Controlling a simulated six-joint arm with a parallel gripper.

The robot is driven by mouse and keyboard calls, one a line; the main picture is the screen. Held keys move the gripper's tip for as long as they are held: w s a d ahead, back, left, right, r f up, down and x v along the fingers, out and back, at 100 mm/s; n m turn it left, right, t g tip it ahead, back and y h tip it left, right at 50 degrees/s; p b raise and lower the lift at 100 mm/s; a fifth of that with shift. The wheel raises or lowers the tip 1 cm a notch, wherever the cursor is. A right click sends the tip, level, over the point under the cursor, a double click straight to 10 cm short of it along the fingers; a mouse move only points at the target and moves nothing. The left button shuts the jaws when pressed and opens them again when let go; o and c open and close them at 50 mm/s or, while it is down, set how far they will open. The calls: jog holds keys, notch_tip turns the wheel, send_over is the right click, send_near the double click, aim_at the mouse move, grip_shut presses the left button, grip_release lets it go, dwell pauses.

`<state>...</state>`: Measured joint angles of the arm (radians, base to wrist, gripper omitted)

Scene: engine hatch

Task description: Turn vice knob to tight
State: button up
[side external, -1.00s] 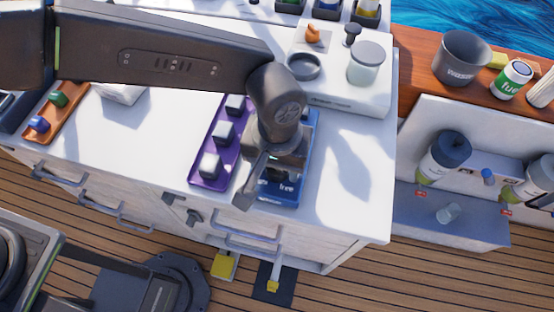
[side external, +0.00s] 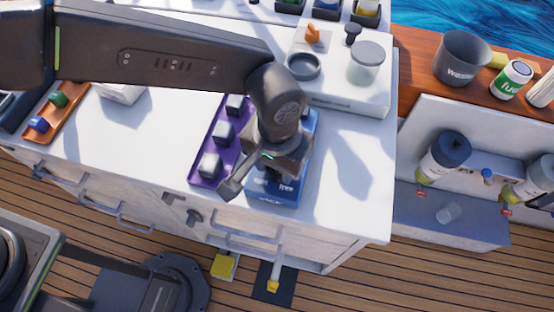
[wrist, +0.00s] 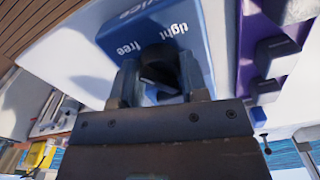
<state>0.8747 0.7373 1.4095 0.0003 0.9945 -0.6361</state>
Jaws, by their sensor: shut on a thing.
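The blue vice base (side external: 268,190) sits on the white worktop, with the word "free" showing near its front edge. In the wrist view the blue vice (wrist: 155,35) shows the labels "tight" and "free". The dark vice knob (wrist: 160,72) is between my gripper's two fingers, close to the labels. My gripper (wrist: 160,82) is shut on this knob. In the side view my gripper (side external: 268,178) is over the vice, and the wrist hides the knob. I cannot tell exactly which label the knob points at.
A purple tray (side external: 207,168) with several dark, pale-topped blocks stands left of the vice. A raised white unit with a dark ring (side external: 303,66) and a lidded jar (side external: 366,63) stands behind. The worktop to the right (side external: 350,170) is clear.

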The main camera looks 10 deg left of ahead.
jog(key=m, duration=1)
jog(key=shift+m, duration=2.3)
jog(key=o, duration=0.9)
notch_tip(320, 180, up, 14)
jog(key=shift+f, duration=0.1)
